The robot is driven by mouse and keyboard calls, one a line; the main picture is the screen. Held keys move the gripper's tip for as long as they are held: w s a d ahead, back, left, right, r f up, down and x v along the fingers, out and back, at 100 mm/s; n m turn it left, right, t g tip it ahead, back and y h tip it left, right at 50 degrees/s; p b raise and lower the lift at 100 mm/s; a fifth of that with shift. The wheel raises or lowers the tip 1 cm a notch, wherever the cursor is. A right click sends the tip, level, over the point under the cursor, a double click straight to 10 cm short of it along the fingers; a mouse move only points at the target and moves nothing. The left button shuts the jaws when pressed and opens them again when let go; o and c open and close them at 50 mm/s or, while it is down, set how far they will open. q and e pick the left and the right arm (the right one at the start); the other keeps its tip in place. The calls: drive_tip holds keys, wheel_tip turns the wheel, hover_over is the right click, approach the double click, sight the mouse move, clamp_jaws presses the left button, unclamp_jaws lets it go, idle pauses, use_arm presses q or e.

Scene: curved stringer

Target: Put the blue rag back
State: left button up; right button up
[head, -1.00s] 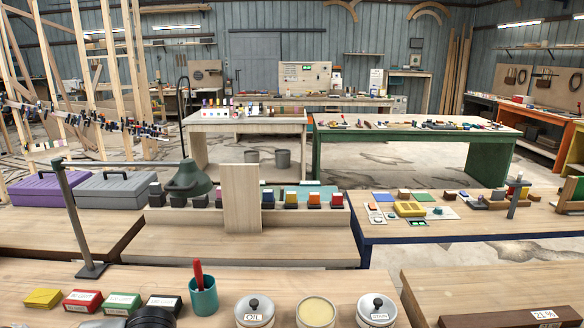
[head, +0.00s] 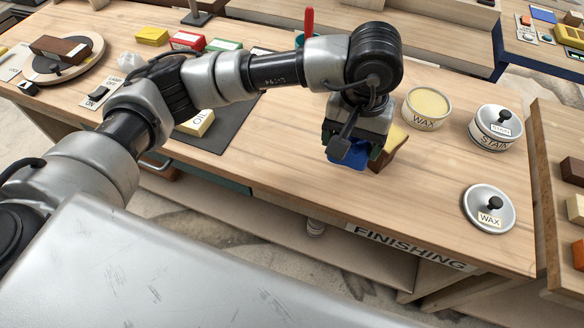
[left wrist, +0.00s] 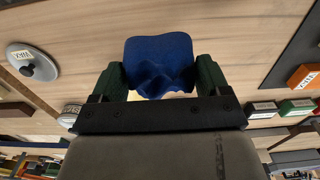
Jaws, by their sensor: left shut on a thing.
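My left gripper (head: 350,150) is over the finishing bench (head: 290,175), near its front edge. It is shut on the blue rag (head: 348,154), which shows below the fingers in the head view. In the left wrist view the blue rag (left wrist: 160,62) bulges out between the two green fingertips (left wrist: 160,85), crumpled in the middle. I cannot tell whether the rag touches the bench. My right gripper is out of view.
A yellow and brown thing (head: 390,145) is partly hidden behind the left gripper. An open wax tin (head: 427,107), a lidded stain tin (head: 494,128) and a wax lid (head: 489,208) stand to the right. A dark mat (head: 225,135) lies left. Bare wood surrounds the wax lid.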

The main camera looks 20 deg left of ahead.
use_arm(q)
drive_tip(key=shift+d+f, duration=0.25)
drive_tip(key=shift+d, duration=0.25)
drive_tip(key=a+f, duration=0.2)
drive_tip(key=a, duration=0.1)
drive_tip(key=w+a+f+p, duration=0.1)
drive_tip(key=a+f, duration=0.1)
drive_tip(key=a, duration=0.2)
drive_tip(key=w+a+f, duration=0.1)
drive_tip(key=a+f, duration=0.1)
drive_tip(key=a, duration=0.2)
drive_tip(key=shift+w+a+f+p, duration=0.1)
drive_tip(key=shift+w+f+p, duration=0.15)
drive_tip(key=shift+f+p, duration=0.1)
wheel_tip(320, 180, down, 4)
drive_tip(key=shift+r+p, duration=0.1)
drive_tip(key=shift+p, duration=0.2)
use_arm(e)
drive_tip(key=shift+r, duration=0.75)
